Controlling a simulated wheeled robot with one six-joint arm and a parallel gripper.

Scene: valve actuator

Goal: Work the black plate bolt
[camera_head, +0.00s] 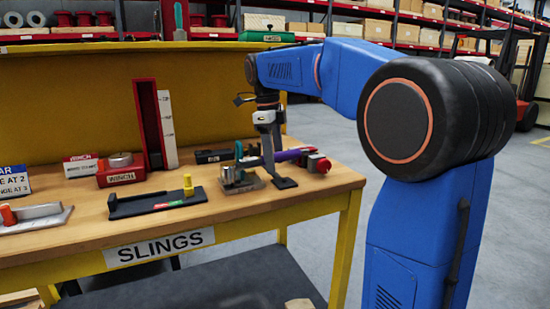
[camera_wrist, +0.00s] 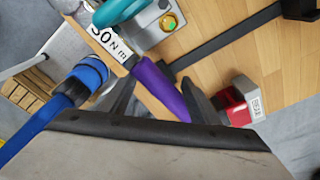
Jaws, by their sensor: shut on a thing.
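The black plate bolt (camera_head: 155,202) lies flat near the front of the bench in the head view, with an upright yellow knob (camera_head: 188,184) at its right end and a small green and red marking. My gripper (camera_head: 277,168) is to the right of it, apart from it. In the wrist view my gripper (camera_wrist: 160,98) has its dark fingers on both sides of a purple handle (camera_wrist: 160,88) and is shut on it. The purple handle also shows in the head view (camera_head: 290,155). A teal part (camera_wrist: 118,11) on a grey block is beside it.
A red block (camera_wrist: 236,105) with a white label is right of the fingers. A red upright (camera_head: 147,115), a WINCH box (camera_head: 121,178) and a black box (camera_head: 212,156) stand farther back. A grey plate with an orange-red grip (camera_head: 35,215) lies at left. The SLINGS label (camera_head: 160,246) marks the front edge.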

